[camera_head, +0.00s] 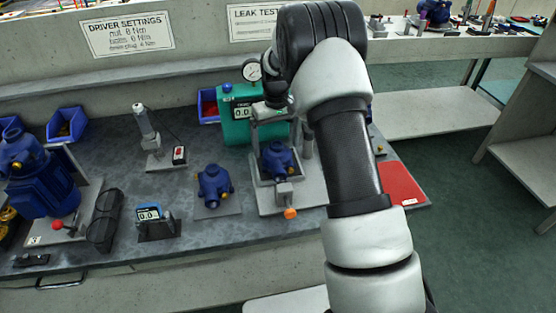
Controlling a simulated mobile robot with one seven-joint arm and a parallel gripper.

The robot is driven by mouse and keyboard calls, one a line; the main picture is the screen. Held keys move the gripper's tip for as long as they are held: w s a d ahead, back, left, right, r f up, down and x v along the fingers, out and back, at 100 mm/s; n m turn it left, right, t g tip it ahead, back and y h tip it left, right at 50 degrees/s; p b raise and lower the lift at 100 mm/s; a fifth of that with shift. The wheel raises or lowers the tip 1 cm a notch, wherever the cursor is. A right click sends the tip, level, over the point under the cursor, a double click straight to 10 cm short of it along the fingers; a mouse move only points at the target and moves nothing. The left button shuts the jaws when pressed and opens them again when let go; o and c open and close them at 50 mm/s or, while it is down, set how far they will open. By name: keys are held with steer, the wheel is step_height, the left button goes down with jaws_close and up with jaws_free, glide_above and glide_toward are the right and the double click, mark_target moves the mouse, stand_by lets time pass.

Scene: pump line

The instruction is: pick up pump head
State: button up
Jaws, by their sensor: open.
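Two blue pump heads show in the head view. One pump head (214,185) sits on a flat grey plate (218,211) in the middle of the bench. The other blue pump head (278,160) sits in the metal clamp fixture (268,201) in front of the green tester.
The green leak tester (237,132) with a gauge stands behind the fixture. A blue motor pump (45,181), a small blue display unit (149,214) and an upright driver (146,129) stand left. A red mat (401,184) lies right. Blue bins (67,125) line the back.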

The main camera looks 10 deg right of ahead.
mark_target(277, 146)
step_height(277, 146, down, 4)
steer(key=shift+s+r, duration=0.1)
steer(key=shift+r, duration=0.2)
steer(key=c, duration=1.3)
step_height(277, 146, up, 10)
steer(key=shift+r+p, duration=0.1)
steer(key=shift+p, duration=0.7)
steer(key=shift+r+p, duration=2.2)
steer(key=shift+r, duration=0.75)
steer(key=shift+f, duration=0.1)
